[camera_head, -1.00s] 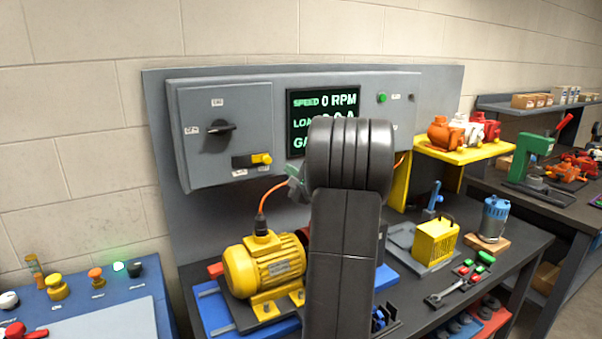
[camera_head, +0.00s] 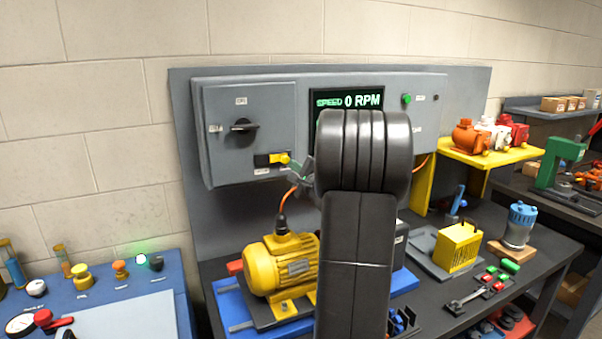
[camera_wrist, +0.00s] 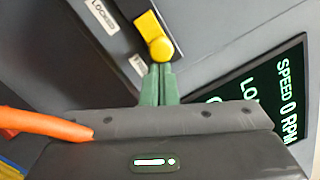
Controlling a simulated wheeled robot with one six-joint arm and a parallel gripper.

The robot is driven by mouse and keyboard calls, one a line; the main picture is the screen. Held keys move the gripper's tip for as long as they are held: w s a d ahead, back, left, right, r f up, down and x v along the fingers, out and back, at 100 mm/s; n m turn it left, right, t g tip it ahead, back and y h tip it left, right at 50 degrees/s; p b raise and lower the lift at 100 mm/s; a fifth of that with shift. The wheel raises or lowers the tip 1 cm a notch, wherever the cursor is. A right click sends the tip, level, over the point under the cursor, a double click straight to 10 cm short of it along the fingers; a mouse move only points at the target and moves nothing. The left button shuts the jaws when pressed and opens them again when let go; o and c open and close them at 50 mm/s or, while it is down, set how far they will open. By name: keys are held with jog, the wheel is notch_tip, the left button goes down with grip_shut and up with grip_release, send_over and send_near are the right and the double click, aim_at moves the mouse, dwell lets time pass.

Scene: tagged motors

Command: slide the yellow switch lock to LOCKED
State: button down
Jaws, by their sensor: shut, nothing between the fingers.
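The yellow switch lock (camera_head: 283,159) sits at the right end of a dark slot on the grey switch box (camera_head: 215,95). In the wrist view the yellow lock (camera_wrist: 155,35) is a bar with a round knob, at the slot's end away from the label reading LOCKED (camera_wrist: 102,15). My gripper (camera_wrist: 157,66) is shut and empty. Its green fingertips lie just below the knob in the wrist view; whether they touch it I cannot tell. In the head view my gripper (camera_head: 300,170) is just right of the lock, partly hidden by my arm.
A black rotary switch (camera_head: 243,129) is above left of the lock. The display (camera_head: 330,100) reads 0 RPM, partly hidden by my arm. A yellow motor (camera_head: 280,265) with an orange cable (camera_head: 290,198) stands below.

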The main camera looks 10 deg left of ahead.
aim_at(275, 162)
jog(key=a+b, duration=0.1)
jog(key=s+a+b, duration=0.1)
jog(key=s, duration=0.1)
jog(key=shift+a+f+b, duration=0.25)
jog(key=shift+a+b, duration=0.15)
jog(key=shift+s+a+r+b, duration=0.25)
jog(key=shift+a+b, duration=0.1)
jog(key=shift+a, duration=0.1)
jog(key=shift+d+f, duration=0.1)
jog(key=shift+w+d+f+b, duration=0.1)
jog(key=shift+d+f+b, duration=0.1)
jog(key=shift+b, duration=0.15)
jog(key=s+d+f+b, duration=0.2)
jog(key=s+d+b, duration=0.2)
jog(key=d, duration=0.5)
jog(key=shift+s+f, duration=0.2)
jog(key=shift+s, duration=1)
jog(key=shift+a, duration=0.15)
